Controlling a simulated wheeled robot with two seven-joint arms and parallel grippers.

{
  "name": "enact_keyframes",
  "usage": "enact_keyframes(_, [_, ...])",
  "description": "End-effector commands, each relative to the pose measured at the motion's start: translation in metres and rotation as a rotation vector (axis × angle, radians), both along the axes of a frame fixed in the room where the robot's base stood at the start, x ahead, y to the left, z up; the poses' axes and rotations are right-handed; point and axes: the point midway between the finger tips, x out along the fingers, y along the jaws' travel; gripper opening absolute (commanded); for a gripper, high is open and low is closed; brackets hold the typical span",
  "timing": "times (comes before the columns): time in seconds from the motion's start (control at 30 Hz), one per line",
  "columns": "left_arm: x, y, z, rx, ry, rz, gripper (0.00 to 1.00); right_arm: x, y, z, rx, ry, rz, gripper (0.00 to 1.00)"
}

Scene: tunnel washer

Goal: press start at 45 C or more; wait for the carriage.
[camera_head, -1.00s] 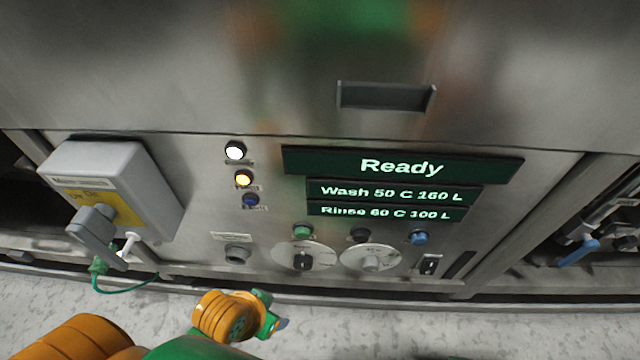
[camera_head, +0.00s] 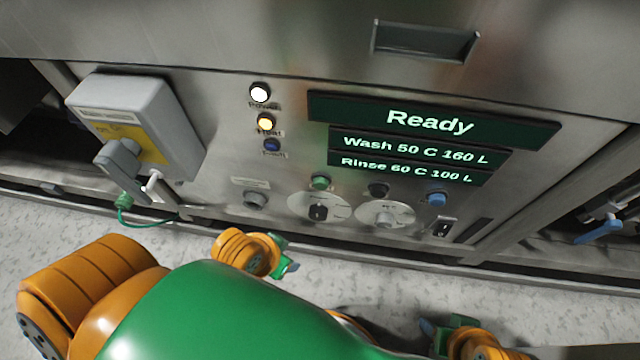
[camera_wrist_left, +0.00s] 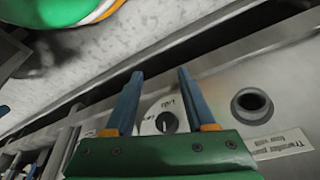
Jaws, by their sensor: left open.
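The display (camera_head: 435,120) reads "Ready", "Wash 50 C 160 L" and "Rinse 60 C 100 L". Below it are a green button (camera_head: 320,182), a black button (camera_head: 378,190) and a blue button (camera_head: 437,199). I cannot read which is start. My left gripper (camera_head: 284,258) is in front of and below the panel. In the left wrist view it (camera_wrist_left: 157,95) is open and empty, with a dial's black knob (camera_wrist_left: 167,122) seen between its fingers; no contact shows. My right gripper (camera_head: 448,332) is partly in view at the bottom edge; its jaws are unclear.
Two dials, left (camera_head: 318,207) and right (camera_head: 385,215), sit under the buttons. White (camera_head: 260,92) and yellow (camera_head: 265,122) lamps glow. A grey switch box (camera_head: 140,120) with a handle juts out at left. A round socket (camera_head: 255,200) is left of the dials. Speckled floor lies below.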

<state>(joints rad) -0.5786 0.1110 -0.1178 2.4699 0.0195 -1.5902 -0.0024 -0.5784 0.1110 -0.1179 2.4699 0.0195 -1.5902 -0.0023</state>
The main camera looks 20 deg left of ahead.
Motion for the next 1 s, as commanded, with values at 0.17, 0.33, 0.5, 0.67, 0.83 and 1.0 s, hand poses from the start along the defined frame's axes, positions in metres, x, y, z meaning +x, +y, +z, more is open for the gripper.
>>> enact_keyframes(0.17, [0.0,0.0,0.0,0.0,0.0,0.0,0.03,0.0,-0.0001,0.0,0.0,0.0,0.0,0.5])
enact_keyframes(0.33, [0.0,0.0001,0.0,0.0,0.0,0.0,0.0,0.0,-0.0001,0.0,0.0,0.0,0.0,0.5])
enact_keyframes(0.5, [0.0,0.0001,0.0,0.0,0.0,0.0,0.0,0.0,-0.0001,0.0,0.0,0.0,0.0,0.5])
enact_keyframes(0.67, [0.0,0.0001,0.0,0.0,0.0,0.0,0.0,0.0,-0.0001,0.0,0.0,0.0,0.0,0.5])
enact_keyframes(0.83, [-0.0001,0.0,0.0,0.0,0.0,0.0,0.0,-0.0001,-0.0001,0.0,0.0,0.0,0.0,0.5])
enact_keyframes(1.0, [-0.0001,0.0001,0.0,0.0,0.0,0.0,0.0,-0.0001,-0.0001,0.0,0.0,0.0,0.0,0.5])
